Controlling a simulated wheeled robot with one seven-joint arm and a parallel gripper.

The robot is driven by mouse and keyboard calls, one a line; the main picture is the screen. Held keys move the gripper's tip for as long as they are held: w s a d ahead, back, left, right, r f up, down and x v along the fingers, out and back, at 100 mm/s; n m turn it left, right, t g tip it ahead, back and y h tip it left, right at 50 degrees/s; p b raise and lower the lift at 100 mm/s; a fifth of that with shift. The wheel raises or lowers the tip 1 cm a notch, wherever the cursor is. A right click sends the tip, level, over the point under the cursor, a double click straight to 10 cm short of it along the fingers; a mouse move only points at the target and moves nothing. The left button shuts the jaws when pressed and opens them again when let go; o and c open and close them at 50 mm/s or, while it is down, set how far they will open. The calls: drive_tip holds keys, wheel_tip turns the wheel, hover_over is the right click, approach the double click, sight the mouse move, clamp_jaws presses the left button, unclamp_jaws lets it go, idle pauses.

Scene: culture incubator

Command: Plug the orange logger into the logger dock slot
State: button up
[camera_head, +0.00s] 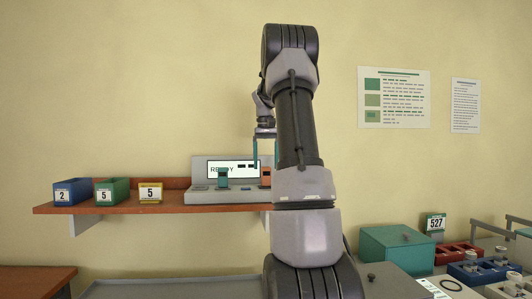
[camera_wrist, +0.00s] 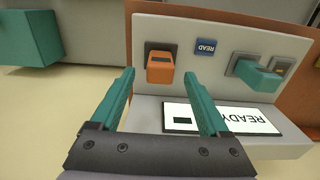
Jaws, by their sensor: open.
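The orange logger (camera_head: 265,176) stands upright at the right end of the grey logger dock (camera_head: 199,197). In the wrist view the orange logger (camera_wrist: 160,70) is at a dark-edged grey socket on the dock (camera_wrist: 180,28); I cannot tell how deep it sits. A teal logger (camera_head: 223,181) stands in another socket, also seen in the wrist view (camera_wrist: 258,77). My gripper (camera_wrist: 160,76) is open and empty, its teal fingers on either side of the orange logger in the picture; no contact shows. My arm hides part of the gripper in the head view.
The dock's screen (camera_head: 232,169) reads READY. A blue READ label (camera_wrist: 209,47) lies between the loggers. The orange-brown shelf (camera_head: 120,208) holds blue (camera_head: 72,191), green (camera_head: 112,191) and yellow-labelled (camera_head: 150,193) bins at left. A teal box (camera_head: 395,249) stands lower right.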

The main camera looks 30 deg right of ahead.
drive_tip(key=shift+r, duration=2.55)
drive_tip(key=shift+a+r, duration=0.1)
drive_tip(key=shift+a, duration=0.15)
drive_tip(key=s+a+r+n+t, duration=0.1)
drive_tip(key=s+a+t, duration=0.1)
drive_tip(key=s+a, duration=0.55)
drive_tip(key=s+a+t, duration=0.2)
drive_tip(key=s+a, duration=0.2)
drive_tip(key=a, duration=0.7)
drive_tip(key=s+a+f+t+y, duration=0.2)
drive_tip(key=s+a+f, duration=0.5)
drive_tip(key=s, duration=0.5)
drive_tip(key=a+t, duration=0.1)
drive_tip(key=a, duration=0.1)
drive_tip(key=shift+s+a+f, duration=0.15)
drive_tip(key=shift+s+a, duration=0.2)
